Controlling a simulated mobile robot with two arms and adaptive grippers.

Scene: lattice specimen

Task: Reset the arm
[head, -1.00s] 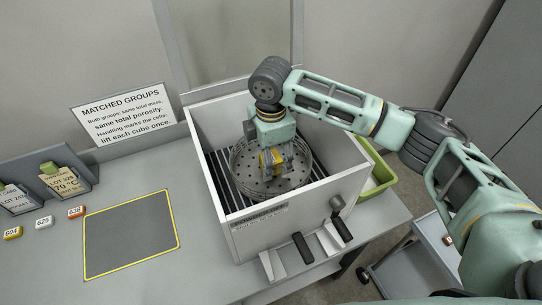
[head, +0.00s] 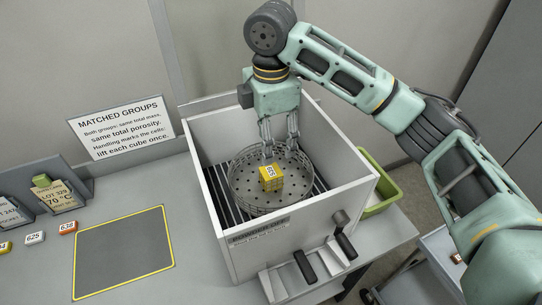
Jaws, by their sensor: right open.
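My right arm comes in from the right, and its gripper (head: 280,146) hangs above the open grey box (head: 205,190). The gripper is open, with its fingers pointing down. A yellow lattice cube (head: 271,178) with a white label sits on the round perforated metal plate (head: 250,203) inside the box. The fingertips are just behind and above the cube in the picture, apart from it. My left gripper is out of view.
A yellow-bordered dark mat (head: 125,252) lies left of the box. Small numbered tags (head: 68,227) and lot cards (head: 57,197) stand at the far left. A sign (head: 121,127) leans at the back. A green bin (head: 379,187) is right of the box, whose walls surround the plate.

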